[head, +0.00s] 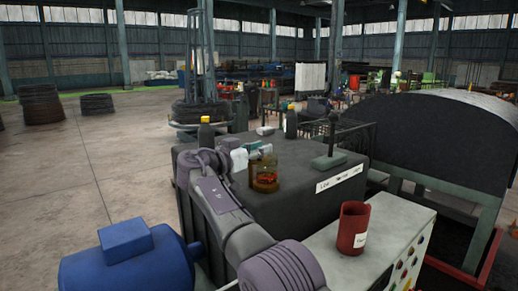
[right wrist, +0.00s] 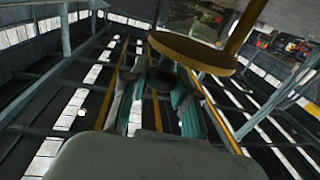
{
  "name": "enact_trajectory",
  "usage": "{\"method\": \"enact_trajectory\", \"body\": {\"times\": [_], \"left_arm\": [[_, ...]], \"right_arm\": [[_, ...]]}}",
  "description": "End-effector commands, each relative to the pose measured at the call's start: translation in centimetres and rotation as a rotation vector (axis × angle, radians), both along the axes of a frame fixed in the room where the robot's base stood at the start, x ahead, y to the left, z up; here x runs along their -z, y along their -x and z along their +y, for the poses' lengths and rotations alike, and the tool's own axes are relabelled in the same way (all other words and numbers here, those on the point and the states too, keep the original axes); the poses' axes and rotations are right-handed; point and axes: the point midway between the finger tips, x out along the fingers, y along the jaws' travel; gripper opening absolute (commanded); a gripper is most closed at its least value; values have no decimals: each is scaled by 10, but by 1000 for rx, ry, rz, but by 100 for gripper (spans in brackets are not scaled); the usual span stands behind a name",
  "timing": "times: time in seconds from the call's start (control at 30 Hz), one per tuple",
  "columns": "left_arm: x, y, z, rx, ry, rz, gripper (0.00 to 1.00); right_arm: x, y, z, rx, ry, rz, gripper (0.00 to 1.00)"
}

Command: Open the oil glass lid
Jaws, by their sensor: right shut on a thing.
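The oil glass (head: 264,178) is a small amber jar on the dark machine top. It also shows behind a tan disc in the right wrist view (right wrist: 205,18). That tan disc, the oil glass lid (right wrist: 195,53), lies just past my fingertips. My right gripper (head: 240,157) is at the left of the glass, close to its top. In the right wrist view its teal pads (right wrist: 160,95) are closed around a small dark round part at the lid. How far the lid is raised cannot be told. My left gripper is not in view.
A lever on a green base (head: 330,160) stands right of the glass. Yellow-capped bottles (head: 206,132) stand at the machine's back edge. A red cup (head: 353,228) is on the light cabinet in front. A blue motor (head: 125,262) is at lower left.

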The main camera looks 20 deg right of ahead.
Motion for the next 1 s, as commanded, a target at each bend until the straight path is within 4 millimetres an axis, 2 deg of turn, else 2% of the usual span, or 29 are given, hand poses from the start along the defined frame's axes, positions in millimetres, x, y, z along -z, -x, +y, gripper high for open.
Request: {"method": "enact_trajectory", "body": {"times": [0.2, 0.23, 0.37, 1.0], "left_arm": [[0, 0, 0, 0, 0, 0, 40], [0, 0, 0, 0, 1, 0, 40], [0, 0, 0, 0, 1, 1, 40], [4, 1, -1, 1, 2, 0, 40]], "right_arm": [[3, 0, -1, 1, -3, 4, 0], [3, 0, -1, 1, -3, 4, 30], [2, 0, -1, 1, -2, 4, 52], [3, 0, -1, -17, -2, 0, 53]]}}
